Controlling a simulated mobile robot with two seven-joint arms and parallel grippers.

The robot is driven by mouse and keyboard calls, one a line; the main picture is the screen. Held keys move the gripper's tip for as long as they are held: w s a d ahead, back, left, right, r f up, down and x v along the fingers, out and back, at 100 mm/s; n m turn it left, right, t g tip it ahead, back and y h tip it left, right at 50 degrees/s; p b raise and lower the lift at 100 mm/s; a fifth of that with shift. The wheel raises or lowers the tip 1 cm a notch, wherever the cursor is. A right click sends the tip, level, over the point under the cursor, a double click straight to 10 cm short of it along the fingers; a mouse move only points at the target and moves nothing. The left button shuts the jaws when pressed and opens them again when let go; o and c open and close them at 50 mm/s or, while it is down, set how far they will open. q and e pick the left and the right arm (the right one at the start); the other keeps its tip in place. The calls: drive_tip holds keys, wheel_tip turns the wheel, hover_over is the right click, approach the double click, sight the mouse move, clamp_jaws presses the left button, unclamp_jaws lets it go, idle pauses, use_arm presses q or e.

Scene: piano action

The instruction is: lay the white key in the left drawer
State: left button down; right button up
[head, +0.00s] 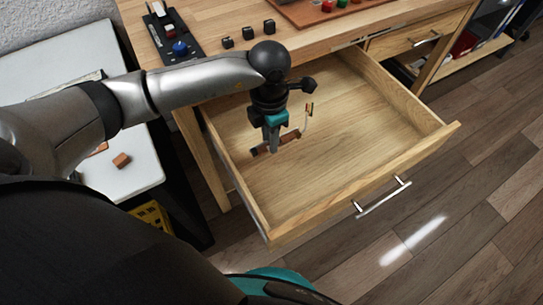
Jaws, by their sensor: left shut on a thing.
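The left drawer (345,150) is pulled out from the wooden desk, and its floor is bare apart from what my gripper holds. My left gripper (271,142) points down inside the drawer's outline, towards its left side. It is shut on a thin reddish-brown piece (262,149) with a pale curved wire and a small coloured tip (309,108). I cannot tell whether the piece touches the drawer floor. I cannot make out a white key; the held piece looks brown, small and partly hidden by the fingers. My right gripper is not in view.
The desk top (210,17) carries several small dark cubes (248,33), a black tray with a blue knob (180,48) and a brown board (320,8). A second drawer (415,35) is at the right. A white table (130,175) with an orange block (121,160) stands left.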

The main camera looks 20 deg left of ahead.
sight(270, 163)
use_arm(q)
wheel_tip(270, 163, down, 7)
drive_tip(key=shift+r+b, duration=0.15)
drive_tip(key=shift+b, duration=0.8)
drive_tip(key=shift+f, duration=0.45)
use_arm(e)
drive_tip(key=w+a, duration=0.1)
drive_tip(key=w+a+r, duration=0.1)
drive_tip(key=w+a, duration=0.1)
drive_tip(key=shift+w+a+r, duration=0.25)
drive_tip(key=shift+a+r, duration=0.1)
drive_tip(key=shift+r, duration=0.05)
use_arm(q)
drive_tip(key=shift+f, duration=0.15)
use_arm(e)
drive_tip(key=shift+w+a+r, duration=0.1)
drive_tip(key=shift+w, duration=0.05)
use_arm(q)
drive_tip(key=c, duration=0.7)
unclamp_jaws()
drive_tip(key=shift+r, duration=0.2)
